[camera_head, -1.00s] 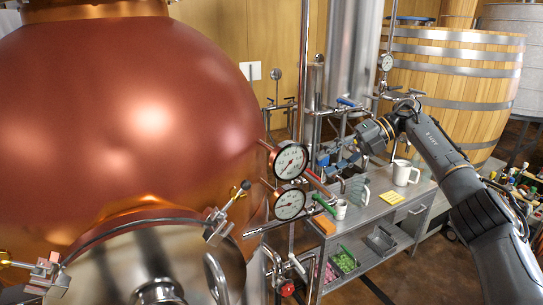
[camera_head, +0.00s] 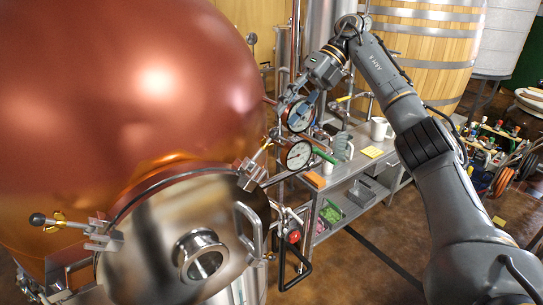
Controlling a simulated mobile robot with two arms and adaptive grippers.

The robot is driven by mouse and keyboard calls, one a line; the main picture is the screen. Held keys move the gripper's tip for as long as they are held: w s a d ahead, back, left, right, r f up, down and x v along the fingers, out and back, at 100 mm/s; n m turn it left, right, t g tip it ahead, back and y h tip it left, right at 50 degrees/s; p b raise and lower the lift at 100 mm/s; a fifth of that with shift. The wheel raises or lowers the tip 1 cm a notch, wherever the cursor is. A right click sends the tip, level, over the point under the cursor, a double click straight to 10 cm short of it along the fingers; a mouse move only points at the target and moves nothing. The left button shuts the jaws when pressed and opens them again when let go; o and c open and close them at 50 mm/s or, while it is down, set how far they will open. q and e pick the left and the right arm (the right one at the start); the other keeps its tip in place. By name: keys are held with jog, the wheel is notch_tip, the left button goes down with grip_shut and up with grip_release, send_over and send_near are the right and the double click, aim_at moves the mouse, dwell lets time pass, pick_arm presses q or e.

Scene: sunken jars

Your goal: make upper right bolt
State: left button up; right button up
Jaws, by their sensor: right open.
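The round steel hatch (camera_head: 150,225) is on the front of the copper kettle (camera_head: 130,90). The upper right bolt (camera_head: 251,174) is a metal clamp at the hatch's upper right rim, with a rod slanting up and right. A similar bolt (camera_head: 100,236) with a black knob sits at the left rim. My right gripper (camera_head: 293,103) is open and empty. It points down and left, above and to the right of the upper right bolt, apart from it, in front of the upper gauge (camera_head: 301,116). The gripper partly covers that gauge. My left gripper is out of view.
A lower gauge (camera_head: 298,155) and pipes stand just right of the bolt. A steel bench (camera_head: 345,178) with a white mug (camera_head: 380,128) and yellow notes (camera_head: 372,152) is behind. Open floor (camera_head: 370,250) lies at lower right.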

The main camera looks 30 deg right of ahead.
aim_at(273, 133)
jog(key=x, duration=0.5)
jog(key=shift+f+b, duration=0.15)
jog(key=shift+b, duration=0.15)
jog(key=shift+a+f+b, duration=0.3)
jog(key=shift+f+b, duration=0.05)
jog(key=shift+f, duration=0.1)
jog(key=shift+a+f, duration=0.1)
jog(key=shift+a, duration=0.2)
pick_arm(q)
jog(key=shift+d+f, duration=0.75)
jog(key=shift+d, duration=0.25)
pick_arm(e)
jog(key=shift+c, duration=0.5)
